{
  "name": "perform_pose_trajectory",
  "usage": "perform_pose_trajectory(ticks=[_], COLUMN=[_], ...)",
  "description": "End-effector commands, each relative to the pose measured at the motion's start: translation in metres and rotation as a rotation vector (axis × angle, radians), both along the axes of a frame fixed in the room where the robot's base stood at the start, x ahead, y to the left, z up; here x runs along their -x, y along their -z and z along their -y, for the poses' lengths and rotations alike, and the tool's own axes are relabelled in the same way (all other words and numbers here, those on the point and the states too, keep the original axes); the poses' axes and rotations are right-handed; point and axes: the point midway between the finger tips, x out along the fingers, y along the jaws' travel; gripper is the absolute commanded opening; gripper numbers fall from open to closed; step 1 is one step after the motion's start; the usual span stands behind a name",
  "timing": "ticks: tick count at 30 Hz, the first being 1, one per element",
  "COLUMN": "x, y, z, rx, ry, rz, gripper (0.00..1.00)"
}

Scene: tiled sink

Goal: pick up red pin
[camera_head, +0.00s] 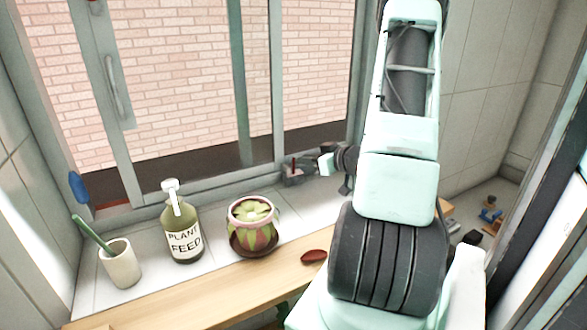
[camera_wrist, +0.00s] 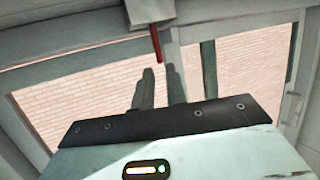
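The red pin (camera_wrist: 157,42) is a thin red rod at the top of the wrist view. One end meets a pale grey block (camera_wrist: 150,12). What looks like the same block, dark grey, stands by the window frame in the head view (camera_head: 297,175); the pin is too small to make out clearly there. My gripper (camera_wrist: 160,78) has two dark fingers with a narrow gap between them and nothing held. The pin's free end lies just beyond the fingertips, roughly in line with the gap. In the head view my gripper (camera_head: 325,162) is just right of the block, fingers unclear.
A potted plant (camera_head: 253,228), a plant feed bottle (camera_head: 182,230) and a white cup (camera_head: 120,265) stand left of my arm. A red oval dish (camera_head: 314,257) lies on the wooden ledge (camera_head: 200,290). The window frame (camera_head: 190,160) runs close behind.

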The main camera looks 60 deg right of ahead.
Motion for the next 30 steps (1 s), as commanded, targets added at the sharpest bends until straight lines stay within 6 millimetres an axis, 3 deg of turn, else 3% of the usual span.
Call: perform_pose_trajectory(ticks=[11,18,21,30], x=[-0.039,-0.041,-0.041,-0.040], y=[0.018,0.020,0.020,0.019], z=[0.004,0.004,0.004,0.004], rx=[-0.001,0.000,0.000,0.000], ry=[-0.003,-0.001,-0.001,-0.001], rz=[0.000,0.000,0.000,0.001], gripper=[0.14,0.14,0.00,0.00])
